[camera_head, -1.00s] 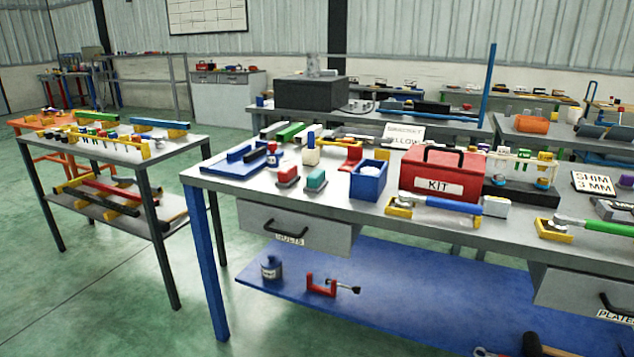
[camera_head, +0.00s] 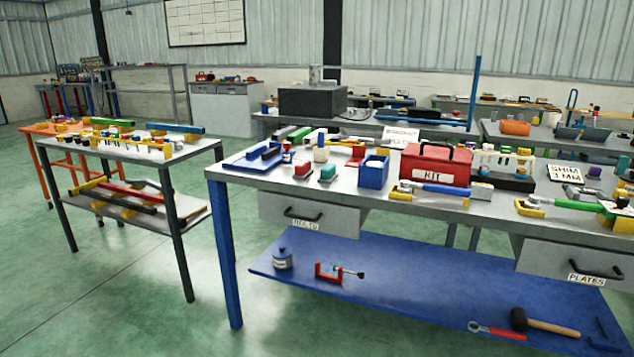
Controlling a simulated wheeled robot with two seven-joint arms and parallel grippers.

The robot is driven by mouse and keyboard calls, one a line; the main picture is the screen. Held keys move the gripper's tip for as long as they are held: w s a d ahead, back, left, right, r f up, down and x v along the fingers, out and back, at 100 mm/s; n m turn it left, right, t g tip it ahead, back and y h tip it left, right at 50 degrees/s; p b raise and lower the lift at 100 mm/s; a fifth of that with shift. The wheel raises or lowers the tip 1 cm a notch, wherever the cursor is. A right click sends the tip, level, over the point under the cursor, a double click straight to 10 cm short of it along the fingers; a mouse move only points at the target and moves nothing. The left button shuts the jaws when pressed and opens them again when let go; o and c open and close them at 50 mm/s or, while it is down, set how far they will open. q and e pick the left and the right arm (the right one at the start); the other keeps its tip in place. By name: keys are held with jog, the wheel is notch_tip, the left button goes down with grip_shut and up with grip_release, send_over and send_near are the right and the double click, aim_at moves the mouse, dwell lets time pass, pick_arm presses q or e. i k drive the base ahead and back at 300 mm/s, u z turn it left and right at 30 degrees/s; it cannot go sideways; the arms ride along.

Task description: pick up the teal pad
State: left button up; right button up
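The teal pad (camera_head: 328,171) is a small block on top of a grey base on the grey workbench (camera_head: 455,206). It lies near the front edge, left of the blue bin (camera_head: 373,173). A similar small block with a red top (camera_head: 303,169) stands just left of it. Neither of my grippers is in view.
A red KIT box (camera_head: 436,164) and a yellow-and-blue clamp (camera_head: 428,190) are right of the bin. A blue tray (camera_head: 258,158) is at the bench's left end. A smaller dark-legged table (camera_head: 200,148) stands to the left. Green floor is clear in front.

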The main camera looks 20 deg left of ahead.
aim_at(328, 172)
jog(key=u, duration=0.75)
jog(key=i, duration=0.5)
jog(key=u, duration=0.65)
jog(key=i, duration=0.9)
jog(key=z, duration=0.45)
